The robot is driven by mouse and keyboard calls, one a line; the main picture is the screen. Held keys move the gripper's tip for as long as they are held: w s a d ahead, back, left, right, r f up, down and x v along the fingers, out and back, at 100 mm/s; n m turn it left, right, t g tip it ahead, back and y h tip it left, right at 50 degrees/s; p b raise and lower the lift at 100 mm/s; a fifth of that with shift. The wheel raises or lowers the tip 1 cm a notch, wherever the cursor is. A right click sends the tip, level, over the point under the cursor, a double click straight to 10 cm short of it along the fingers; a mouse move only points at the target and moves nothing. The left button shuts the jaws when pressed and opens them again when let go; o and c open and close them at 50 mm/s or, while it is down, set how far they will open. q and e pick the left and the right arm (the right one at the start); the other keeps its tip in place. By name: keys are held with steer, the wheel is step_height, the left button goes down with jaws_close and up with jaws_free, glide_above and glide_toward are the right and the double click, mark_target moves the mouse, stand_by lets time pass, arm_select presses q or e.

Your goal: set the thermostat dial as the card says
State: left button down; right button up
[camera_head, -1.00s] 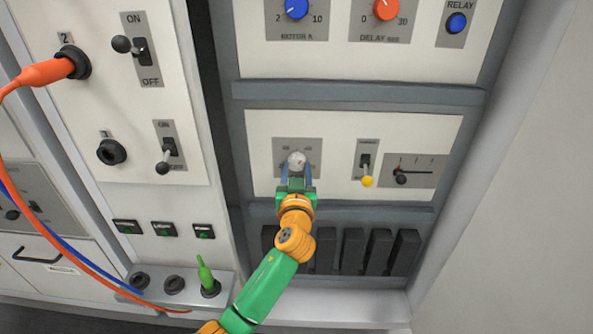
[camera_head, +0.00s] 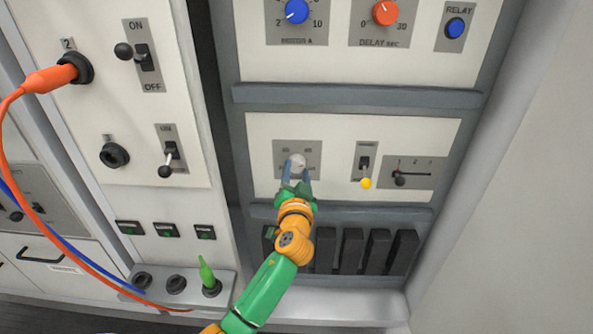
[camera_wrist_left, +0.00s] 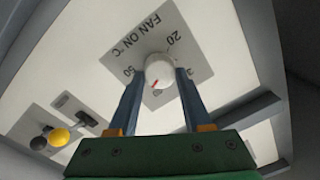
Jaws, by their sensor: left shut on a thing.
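The thermostat dial (camera_head: 297,161) is a small white knob on a grey plate in the lower panel of the cabinet. In the left wrist view the dial (camera_wrist_left: 160,72) has a red mark that points toward the picture's lower left, between the 50 and a partly hidden number at the bottom. Its plate reads FAN ON °C. My left gripper (camera_head: 298,173) is shut on the dial, one blue finger on each side of it. My right gripper is not in view. I see no card with a setting.
A yellow-tipped toggle switch (camera_head: 365,172) and a black slider (camera_head: 400,179) sit right of the dial. The blue motor knob (camera_head: 297,11) and red delay knob (camera_head: 386,13) are above. An orange plug (camera_head: 52,78) with its cable is at left.

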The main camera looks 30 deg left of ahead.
arm_select(q)
steer(key=shift+f+m, duration=0.1)
steer(key=shift+m, duration=0.6)
steer(key=shift+c, duration=1.7)
jaws_free()
steer(key=v, duration=0.7)
steer(key=shift+s, duration=0.1)
